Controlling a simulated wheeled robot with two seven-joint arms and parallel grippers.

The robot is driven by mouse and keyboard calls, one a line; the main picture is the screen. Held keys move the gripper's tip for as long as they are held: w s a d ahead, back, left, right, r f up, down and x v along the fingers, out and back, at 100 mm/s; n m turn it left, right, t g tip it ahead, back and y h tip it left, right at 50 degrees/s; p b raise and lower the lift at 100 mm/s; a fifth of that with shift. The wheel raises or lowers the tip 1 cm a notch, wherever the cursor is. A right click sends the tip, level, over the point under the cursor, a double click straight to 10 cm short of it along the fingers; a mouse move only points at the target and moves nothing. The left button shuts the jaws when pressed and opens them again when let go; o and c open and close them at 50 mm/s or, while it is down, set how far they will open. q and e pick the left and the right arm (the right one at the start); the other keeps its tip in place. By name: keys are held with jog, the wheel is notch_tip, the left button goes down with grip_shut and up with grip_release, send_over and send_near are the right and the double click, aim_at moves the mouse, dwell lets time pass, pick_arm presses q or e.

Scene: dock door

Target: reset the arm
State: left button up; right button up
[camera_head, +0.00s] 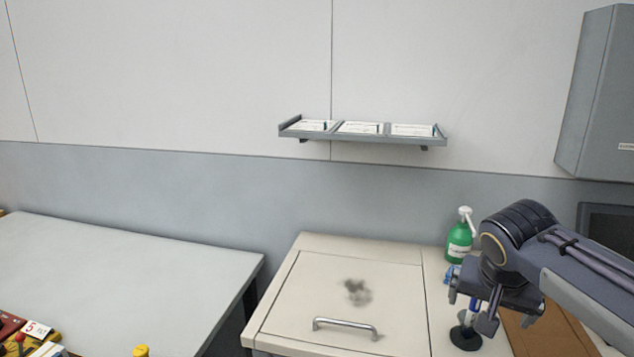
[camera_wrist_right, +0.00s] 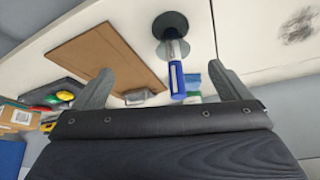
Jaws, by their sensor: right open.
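My right arm comes in from the right in the head view, with its gripper (camera_head: 473,308) low over the right part of the cream counter. In the right wrist view the two fingers of this gripper (camera_wrist_right: 160,78) are wide apart with nothing clasped. A blue marker-like item (camera_wrist_right: 177,80) on a round black base (camera_wrist_right: 171,24) shows between the fingers, apart from both. In the head view the black base (camera_head: 465,338) stands just below the gripper, and the item is partly hidden behind it. My left gripper is not in view.
A green pump bottle (camera_head: 459,242) stands behind the gripper. A brown board (camera_head: 535,328) lies to its right. A counter panel with a metal handle (camera_head: 345,324) and dark smudge (camera_head: 356,291) is left. A wall shelf (camera_head: 362,133) holds papers. The grey table (camera_head: 110,270) is mostly clear.

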jog(key=s+a+f+n+y+p, duration=0.1)
jog(key=s+a+f+n+y, duration=0.1)
jog(key=s, duration=0.9)
jog(key=s+a+f+n+t+y+p, duration=0.1)
jog(key=s+a+f+n+y, duration=0.1)
jog(key=s+a+f+y, duration=0.2)
jog(key=s+a+f, duration=0.2)
jog(key=s+f, duration=0.2)
jog(key=s, duration=0.2)
jog(key=shift+s+f+n+y, duration=0.25)
jog(key=shift+s+n+y, duration=0.05)
jog(key=shift+s+n, duration=0.1)
